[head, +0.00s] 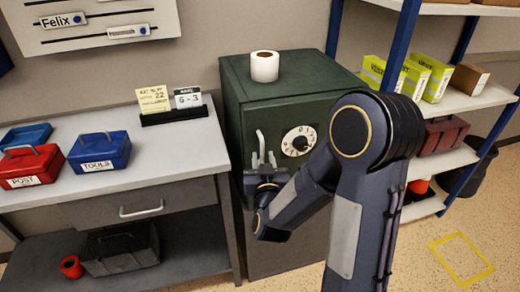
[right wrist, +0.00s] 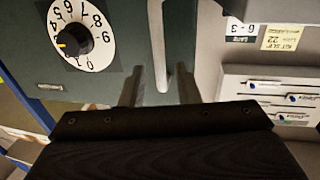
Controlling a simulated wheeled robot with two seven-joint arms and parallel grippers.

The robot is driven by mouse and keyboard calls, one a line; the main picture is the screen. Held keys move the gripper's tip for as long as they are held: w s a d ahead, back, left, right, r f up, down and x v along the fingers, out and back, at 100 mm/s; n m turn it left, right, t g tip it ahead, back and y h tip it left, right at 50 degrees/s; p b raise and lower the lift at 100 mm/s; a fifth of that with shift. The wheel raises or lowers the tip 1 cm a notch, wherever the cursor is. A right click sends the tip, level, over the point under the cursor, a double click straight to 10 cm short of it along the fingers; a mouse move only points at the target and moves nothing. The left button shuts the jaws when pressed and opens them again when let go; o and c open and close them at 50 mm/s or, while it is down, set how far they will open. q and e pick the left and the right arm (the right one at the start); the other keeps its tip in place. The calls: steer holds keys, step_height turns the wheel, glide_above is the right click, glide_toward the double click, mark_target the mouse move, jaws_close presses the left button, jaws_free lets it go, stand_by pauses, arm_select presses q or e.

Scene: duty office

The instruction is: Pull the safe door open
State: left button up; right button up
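The dark green safe (head: 245,112) stands in the middle of the head view, and its door (right wrist: 110,20) looks closed. A pale bar handle (head: 260,138) stands upright on the door, left of the white number dial (head: 298,141). The handle (right wrist: 156,40) and dial (right wrist: 72,35) also show, upside down, in the right wrist view. My right gripper (head: 263,159) is at the handle's lower part. Its two fingers are apart, with the handle's end between them in the wrist view and gaps visible beside it. My right arm hides part of the door. My left gripper is not in view.
A paper roll (head: 264,66) stands on the safe. A desk (head: 150,183) with a red box (head: 30,166) and a blue box (head: 99,150) is at the left. Shelves (head: 460,103) with cartons stand at the right. Floor with a yellow outline (head: 461,260) is clear at lower right.

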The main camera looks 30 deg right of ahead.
mark_target(262, 152)
steer(key=shift+x, duration=2.15)
jaws_close()
